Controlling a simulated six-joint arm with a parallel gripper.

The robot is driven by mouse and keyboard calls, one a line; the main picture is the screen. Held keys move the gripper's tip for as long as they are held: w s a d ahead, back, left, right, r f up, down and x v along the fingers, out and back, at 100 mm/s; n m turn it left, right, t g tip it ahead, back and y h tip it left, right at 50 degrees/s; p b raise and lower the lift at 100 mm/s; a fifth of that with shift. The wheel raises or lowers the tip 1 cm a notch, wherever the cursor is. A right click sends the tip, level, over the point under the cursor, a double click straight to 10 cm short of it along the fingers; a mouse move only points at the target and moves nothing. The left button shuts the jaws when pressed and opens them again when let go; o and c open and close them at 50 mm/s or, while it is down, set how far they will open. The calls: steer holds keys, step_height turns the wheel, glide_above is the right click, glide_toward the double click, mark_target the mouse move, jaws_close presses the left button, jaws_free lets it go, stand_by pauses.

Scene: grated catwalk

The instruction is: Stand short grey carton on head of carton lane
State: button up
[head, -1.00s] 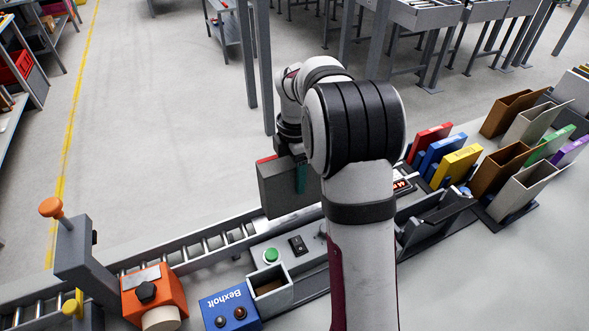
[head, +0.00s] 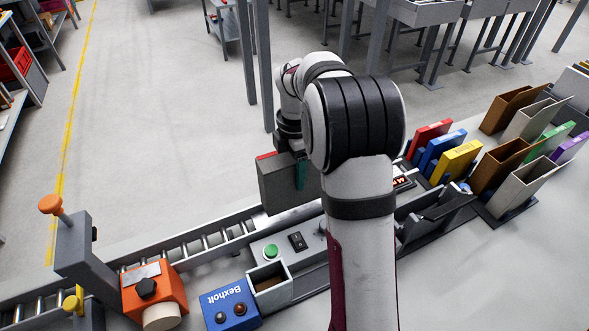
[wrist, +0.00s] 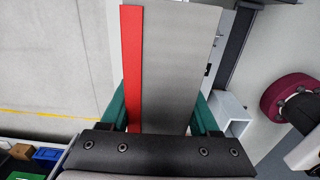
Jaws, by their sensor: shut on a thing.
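The short grey carton (head: 283,184) has a red strip along one edge and hangs upright in my gripper (head: 301,176). In the wrist view the carton (wrist: 180,60) sits between the green fingers of my gripper (wrist: 160,112), which are shut on it. In the head view it is over the roller lane (head: 190,246), close to a pale plate at the lane's right end. I cannot tell whether its bottom touches that plate. My arm hides what lies just right of the carton.
A control panel with a green button (head: 271,251) and a grey bin (head: 269,284) stand in front of the lane. A blue Bexholt box (head: 231,309) and an orange device (head: 154,292) are to the left.

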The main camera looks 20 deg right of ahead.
steer(key=shift+f, duration=0.15)
steer(key=shift+f, duration=1.85)
steer(key=o, duration=1.5)
steer(key=shift+c, duration=0.2)
steer(key=shift+o, duration=0.2)
steer(key=shift+r, duration=0.1)
steer(key=shift+r, duration=3.95)
